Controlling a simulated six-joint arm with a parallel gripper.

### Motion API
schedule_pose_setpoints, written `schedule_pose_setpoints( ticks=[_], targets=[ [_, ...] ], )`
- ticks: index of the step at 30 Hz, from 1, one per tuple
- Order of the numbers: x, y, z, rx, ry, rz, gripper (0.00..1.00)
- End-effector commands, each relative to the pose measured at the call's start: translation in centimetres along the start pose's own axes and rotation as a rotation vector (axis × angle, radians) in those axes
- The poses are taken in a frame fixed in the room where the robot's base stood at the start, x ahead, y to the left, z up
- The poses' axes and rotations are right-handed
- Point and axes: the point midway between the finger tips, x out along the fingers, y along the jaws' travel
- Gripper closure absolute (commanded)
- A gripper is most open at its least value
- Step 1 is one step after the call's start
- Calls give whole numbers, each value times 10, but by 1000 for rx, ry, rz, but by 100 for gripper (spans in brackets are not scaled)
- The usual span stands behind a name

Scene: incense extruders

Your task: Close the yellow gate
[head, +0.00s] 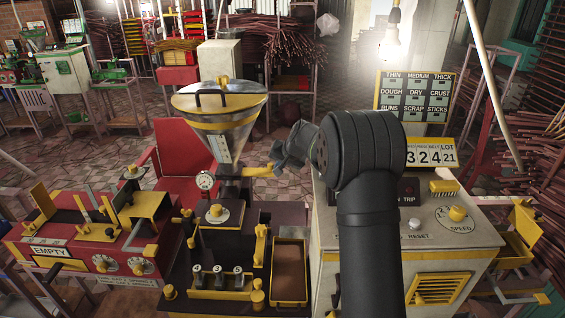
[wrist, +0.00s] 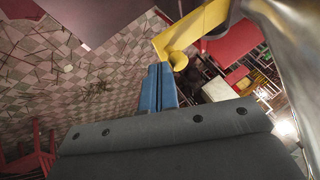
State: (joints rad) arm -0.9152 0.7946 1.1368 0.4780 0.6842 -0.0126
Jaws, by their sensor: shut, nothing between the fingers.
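The gate's inner part under the cone is hidden.
The hopper (head: 219,110) with its yellow lid stands above the gate. A dial gauge (head: 205,181) is left of it. The extruder bench (head: 230,285) is below, beside a brown tray (head: 289,272). A control cabinet (head: 455,248) stands right. A red chair (head: 170,150) is behind.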

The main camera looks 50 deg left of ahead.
Motion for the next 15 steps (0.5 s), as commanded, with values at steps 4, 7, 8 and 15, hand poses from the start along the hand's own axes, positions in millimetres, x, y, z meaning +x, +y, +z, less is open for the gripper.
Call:
schedule_pose_setpoints(
  ticks=[4,7,8,15],
  targets=[
    [1,0,0,0,0,0,100],
    [1,0,0,0,0,0,100],
    [1,0,0,0,0,0,100],
    [13,-29,8,-4,-3,-2,100]
  ],
)
